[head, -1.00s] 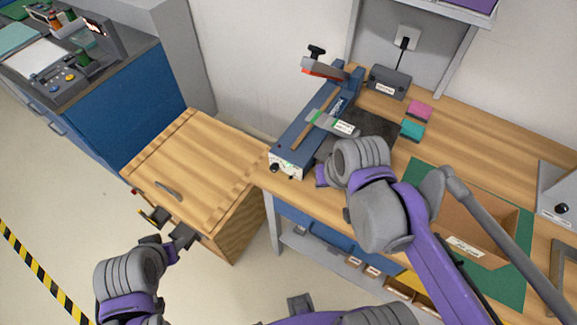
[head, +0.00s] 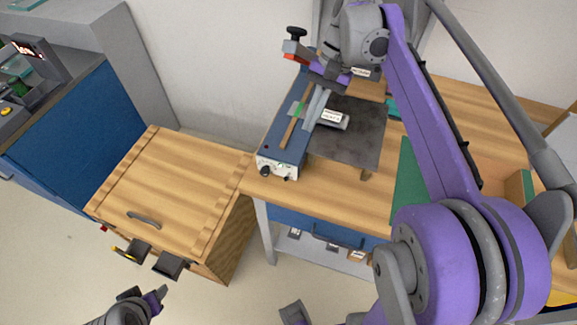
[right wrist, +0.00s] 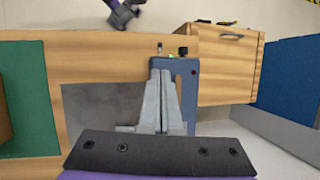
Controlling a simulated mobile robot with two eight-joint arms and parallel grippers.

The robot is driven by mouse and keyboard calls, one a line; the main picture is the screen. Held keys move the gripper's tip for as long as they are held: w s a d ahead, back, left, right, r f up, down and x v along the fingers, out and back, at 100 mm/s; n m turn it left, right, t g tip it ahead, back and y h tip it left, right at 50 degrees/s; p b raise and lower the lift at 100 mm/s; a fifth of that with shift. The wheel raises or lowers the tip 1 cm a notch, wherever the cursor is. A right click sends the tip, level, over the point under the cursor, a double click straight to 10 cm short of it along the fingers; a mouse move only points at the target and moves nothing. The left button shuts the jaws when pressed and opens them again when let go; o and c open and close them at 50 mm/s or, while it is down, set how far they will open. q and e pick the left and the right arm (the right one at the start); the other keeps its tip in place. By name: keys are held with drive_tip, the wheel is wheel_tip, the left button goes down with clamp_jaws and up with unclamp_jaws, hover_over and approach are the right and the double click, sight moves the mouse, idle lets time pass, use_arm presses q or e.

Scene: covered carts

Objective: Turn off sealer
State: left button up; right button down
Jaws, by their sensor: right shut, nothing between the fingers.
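The sealer (head: 281,147) is a long blue device on the wooden bench, with its lever arm raised at the back. The arm ends in a black knob (head: 296,32) above a red part. Its white front panel (head: 277,168) carries a dark dial and a smaller knob. My right gripper (head: 312,125) is shut and empty, above the sealer with its fingers toward the front end. In the right wrist view its fingers (right wrist: 161,73) partly cover the sealer (right wrist: 188,88); contact cannot be told. My left gripper (head: 148,296) is low at the left, off the bench; its jaws are unclear.
A dark plate (head: 362,145) beside the sealer bears a labelled pack (head: 336,119). A wooden-topped cart (head: 175,185) with a handle stands left of the bench. A blue cabinet (head: 65,150) stands farther left. A green mat (head: 408,185) lies at right. Open floor lies in front.

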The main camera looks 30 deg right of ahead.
sight(286, 178)
drive_tip(key=shift+f, duration=0.1)
drive_tip(key=x, duration=1.4)
drive_tip(key=shift+a+b, duration=0.1)
drive_tip(key=shift+b, duration=0.3)
drive_tip(key=shift+s+a+t+h+p, duration=0.25)
drive_tip(key=shift+t+h+p, duration=0.15)
drive_tip(key=shift+h, duration=0.1)
drive_tip(key=shift+s+a+f+t+h+p, duration=0.1)
drive_tip(key=shift+a+t+h+p, duration=0.15)
drive_tip(key=shift+t+h, duration=0.15)
drive_tip(key=shift+s+a+t+h+p, duration=0.1)
drive_tip(key=shift+t+h+p, duration=0.15)
drive_tip(key=shift+t+h, duration=0.15)
drive_tip(key=shift+s+a+f+n+t+h, duration=0.15)
drive_tip(key=shift+n+t+h, duration=0.05)
drive_tip(key=shift+t+h, duration=0.25)
drive_tip(key=shift+s+a+f+n+t+h, duration=0.1)
drive_tip(key=shift+a+f+n+t+h, duration=0.1)
drive_tip(key=shift+t+h, duration=0.2)
drive_tip(key=shift+d+f, duration=0.1)
